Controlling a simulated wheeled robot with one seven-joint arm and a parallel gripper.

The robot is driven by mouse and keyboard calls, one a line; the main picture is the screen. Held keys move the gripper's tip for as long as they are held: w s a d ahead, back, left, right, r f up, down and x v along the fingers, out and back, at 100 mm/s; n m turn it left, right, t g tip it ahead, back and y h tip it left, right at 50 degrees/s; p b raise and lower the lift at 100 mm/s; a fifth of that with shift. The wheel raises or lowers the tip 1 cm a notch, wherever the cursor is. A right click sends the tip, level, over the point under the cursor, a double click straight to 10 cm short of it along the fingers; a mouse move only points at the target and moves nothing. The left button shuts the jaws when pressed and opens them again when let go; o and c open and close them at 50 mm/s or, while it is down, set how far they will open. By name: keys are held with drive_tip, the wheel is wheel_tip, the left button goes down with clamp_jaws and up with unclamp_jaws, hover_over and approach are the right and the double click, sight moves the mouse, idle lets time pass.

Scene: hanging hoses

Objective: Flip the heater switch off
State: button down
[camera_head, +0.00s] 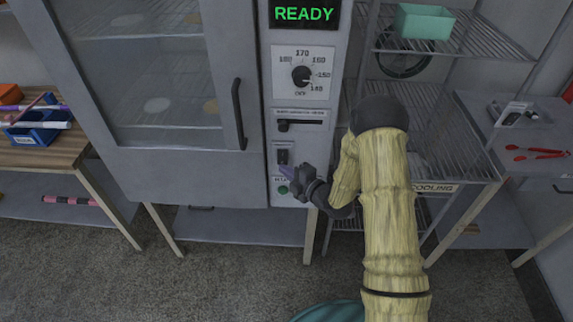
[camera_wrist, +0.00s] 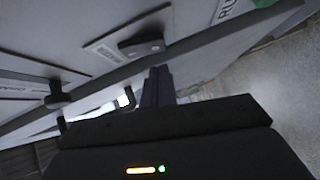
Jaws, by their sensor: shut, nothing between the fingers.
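The heater switch (camera_head: 283,156) is a small dark switch on a light plate on the oven's control panel, below the slider. It also shows as a dark raised piece in the wrist view (camera_wrist: 142,46), beside a small label. Its on or off position is too small to tell. My gripper (camera_head: 285,171) is at the panel just below the switch, fingers shut and empty. In the wrist view the dark fingers (camera_wrist: 158,75) point toward the panel close to the switch; I cannot tell whether they touch it.
The green button (camera_head: 283,190) sits just below the gripper. Above are the slider (camera_head: 284,126), dial (camera_head: 301,75) and READY display (camera_head: 304,13). The oven door handle (camera_head: 239,115) is left of the panel. A wire rack (camera_head: 440,120) stands right, behind my arm.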

drive_tip(key=shift+w+d+f, duration=0.1)
drive_tip(key=shift+w+f, duration=0.1)
drive_tip(key=shift+w, duration=0.8)
drive_tip(key=shift+f, duration=0.1)
drive_tip(key=b, duration=0.2)
drive_tip(key=shift+w+f+t+b, duration=0.2)
drive_tip(key=shift+f+t+b, duration=0.1)
drive_tip(key=shift+r+p, duration=0.3)
drive_tip(key=shift+s+f+n+b, duration=0.3)
drive_tip(key=shift+b, duration=0.05)
drive_tip(key=s+d+f+b, duration=0.2)
drive_tip(key=s+d+b, duration=0.2)
drive_tip(key=s, duration=0.6)
drive_tip(key=d, duration=0.2)
drive_tip(key=shift+s+d, duration=0.3)
drive_tip(key=shift+d, duration=0.05)
